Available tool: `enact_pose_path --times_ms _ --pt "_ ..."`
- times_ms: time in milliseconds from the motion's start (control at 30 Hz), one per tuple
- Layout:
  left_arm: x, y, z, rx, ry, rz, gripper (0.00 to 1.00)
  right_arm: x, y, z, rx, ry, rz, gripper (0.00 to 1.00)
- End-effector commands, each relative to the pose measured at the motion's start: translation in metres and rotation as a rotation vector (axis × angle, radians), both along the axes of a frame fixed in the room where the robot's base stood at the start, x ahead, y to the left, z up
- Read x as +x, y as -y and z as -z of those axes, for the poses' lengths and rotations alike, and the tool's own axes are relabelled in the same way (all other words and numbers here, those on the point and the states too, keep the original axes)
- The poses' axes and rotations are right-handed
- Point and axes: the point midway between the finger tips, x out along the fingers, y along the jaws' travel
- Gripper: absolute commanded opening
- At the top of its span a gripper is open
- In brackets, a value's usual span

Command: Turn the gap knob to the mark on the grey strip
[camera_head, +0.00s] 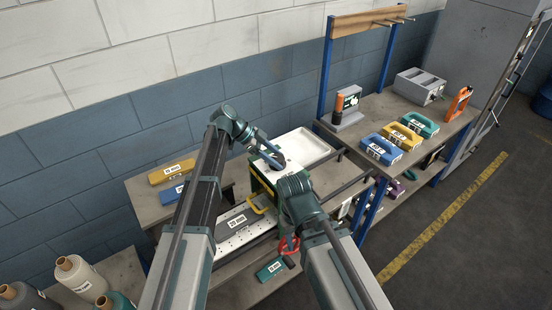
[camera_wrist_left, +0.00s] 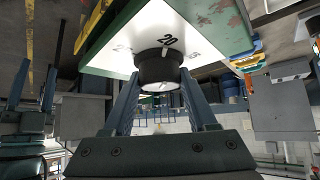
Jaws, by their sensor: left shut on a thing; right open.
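The gap knob (camera_wrist_left: 157,72) is black and round with a white mark on its end. It sits on a white dial plate (camera_wrist_left: 110,48) that bears the number 20, on a green housing. My left gripper (camera_wrist_left: 160,88) has its blue fingers on both sides of the knob and is shut on it. In the head view my left gripper (camera_head: 270,157) reaches down at the white-topped machine (camera_head: 304,146), where the knob is hidden. The grey strip (camera_head: 235,219) lies in front, with a white label too small to read surely. My right gripper (camera_head: 289,241) is open, mostly hidden under its arm.
Yellow (camera_head: 171,172) and blue (camera_head: 172,194) labelled strips lie at the left, and a green one (camera_head: 270,268) below. A side bench (camera_head: 440,118) holds several coloured cases. Yarn cones (camera_head: 80,277) stand at the lower left. The floor at the right is clear.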

Motion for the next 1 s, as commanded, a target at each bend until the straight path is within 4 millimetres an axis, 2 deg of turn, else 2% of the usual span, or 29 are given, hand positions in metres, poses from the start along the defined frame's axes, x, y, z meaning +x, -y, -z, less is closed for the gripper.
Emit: enact_pose_path --times_ms 300,767,800,933,1000 --pt "0.001 -0.0004 0.0005 0.003 0.0 0.076 0.02 0.0 0.0 0.0 0.0 0.0 0.0 0.5" --pt "0.0004 -0.0005 0.0007 0.004 0.001 0.084 0.02 0.0 0.0 0.0001 0.0 0.0 0.0 0.5" --pt "0.0004 -0.0005 0.0006 0.004 0.001 0.084 0.65 0.0 0.0 0.0001 0.0 0.0 0.0 0.5" --pt "0.0004 -0.0003 0.0006 0.003 0.0 0.083 0.88 0.0 0.0 0.0001 0.0 0.0 0.0 0.5" --pt "0.0004 -0.0003 0.0004 0.003 0.0 0.083 0.88 0.0 0.0 0.0001 0.0 0.0 0.0 0.5"
